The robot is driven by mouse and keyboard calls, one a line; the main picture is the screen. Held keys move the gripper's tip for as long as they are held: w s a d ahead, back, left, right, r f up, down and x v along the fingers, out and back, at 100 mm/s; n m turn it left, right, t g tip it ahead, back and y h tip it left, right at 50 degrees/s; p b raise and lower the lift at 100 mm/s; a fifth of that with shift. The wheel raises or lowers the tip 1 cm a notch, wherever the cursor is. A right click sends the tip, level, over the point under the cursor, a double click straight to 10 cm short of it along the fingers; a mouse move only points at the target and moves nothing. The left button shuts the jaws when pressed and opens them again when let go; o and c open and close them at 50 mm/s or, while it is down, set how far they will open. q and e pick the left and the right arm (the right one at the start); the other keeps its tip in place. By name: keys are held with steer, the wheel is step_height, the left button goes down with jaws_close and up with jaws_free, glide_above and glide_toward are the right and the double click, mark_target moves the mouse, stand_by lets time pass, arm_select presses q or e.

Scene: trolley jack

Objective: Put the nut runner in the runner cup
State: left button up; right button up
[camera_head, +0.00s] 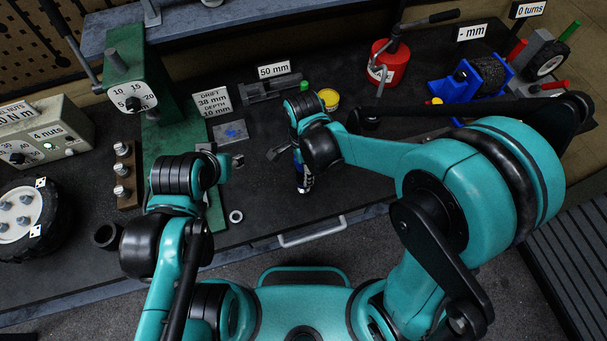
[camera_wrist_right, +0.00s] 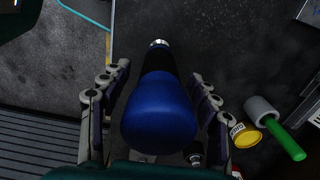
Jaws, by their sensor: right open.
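The nut runner has a blue rounded end and a black body with a bright metal tip. In the right wrist view the nut runner (camera_wrist_right: 160,108) lies between the spread fingers of my right gripper (camera_wrist_right: 160,100), with a gap on each side. In the head view only part of the nut runner (camera_head: 304,181) shows below my right gripper (camera_head: 291,155), near the table's front edge. A dark open cup (camera_head: 107,236), which looks like the runner cup, stands at the front left. My left gripper (camera_head: 212,170) is mostly hidden by its own wrist, left of the nut runner.
A wheel (camera_head: 24,218) and a torque box (camera_head: 45,140) stand at the left. A small ring (camera_head: 236,216) lies near the front edge.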

jaws_close()
steer(key=shift+r, duration=0.1)
stand_by(0.3)
